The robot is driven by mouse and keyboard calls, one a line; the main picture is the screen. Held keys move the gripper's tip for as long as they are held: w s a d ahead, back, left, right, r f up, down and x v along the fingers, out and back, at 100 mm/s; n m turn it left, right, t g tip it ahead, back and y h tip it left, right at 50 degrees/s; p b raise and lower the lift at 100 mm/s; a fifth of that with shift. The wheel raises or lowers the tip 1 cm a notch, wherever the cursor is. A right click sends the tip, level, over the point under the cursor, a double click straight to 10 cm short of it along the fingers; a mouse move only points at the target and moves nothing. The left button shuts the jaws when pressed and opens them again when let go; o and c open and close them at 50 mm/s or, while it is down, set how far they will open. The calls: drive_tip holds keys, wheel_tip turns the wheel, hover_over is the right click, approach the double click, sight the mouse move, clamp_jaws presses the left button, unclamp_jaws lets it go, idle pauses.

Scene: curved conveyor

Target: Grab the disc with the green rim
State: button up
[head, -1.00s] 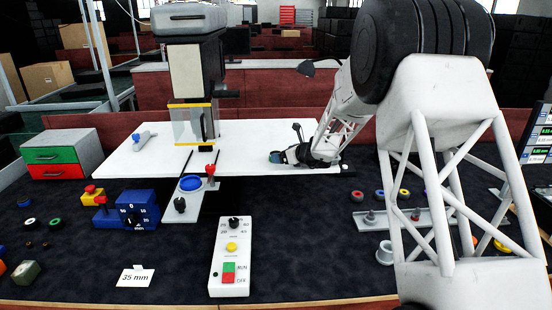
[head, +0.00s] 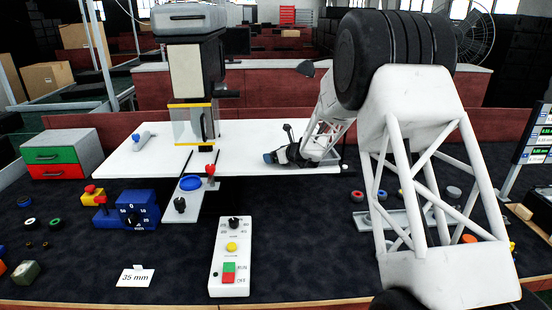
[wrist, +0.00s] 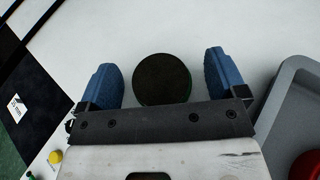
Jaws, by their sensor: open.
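In the wrist view a round dark disc (wrist: 162,79) with a thin dark green rim lies flat on the white surface (wrist: 190,25). My gripper (wrist: 159,60) is open, with one blue finger to each side of the disc and a visible gap between each finger and the disc. The disc's near edge meets the gripper's dark front bar in the picture; I cannot tell whether they touch. In the head view my gripper (head: 270,158) is low over the right part of the white table (head: 240,135), and the disc there is hidden.
A grey edged part (wrist: 290,95) and a red round thing (wrist: 308,165) are at the wrist view's right. In the head view another green-rimmed disc (head: 55,224) lies on the dark mat at left. A machine (head: 187,75) stands over the white table.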

drive_tip(key=shift+c, duration=0.3)
drive_tip(key=c, duration=1)
drive_tip(key=shift+r, duration=0.1)
drive_tip(key=shift+r, duration=0.7)
wheel_tip(320, 180, up, 2)
drive_tip(key=shift+r, duration=0.15)
drive_tip(key=s, duration=0.5)
drive_tip(key=s+d, duration=0.1)
drive_tip(key=s, duration=0.4)
drive_tip(key=s+d+r, duration=0.1)
drive_tip(key=s, duration=0.5)
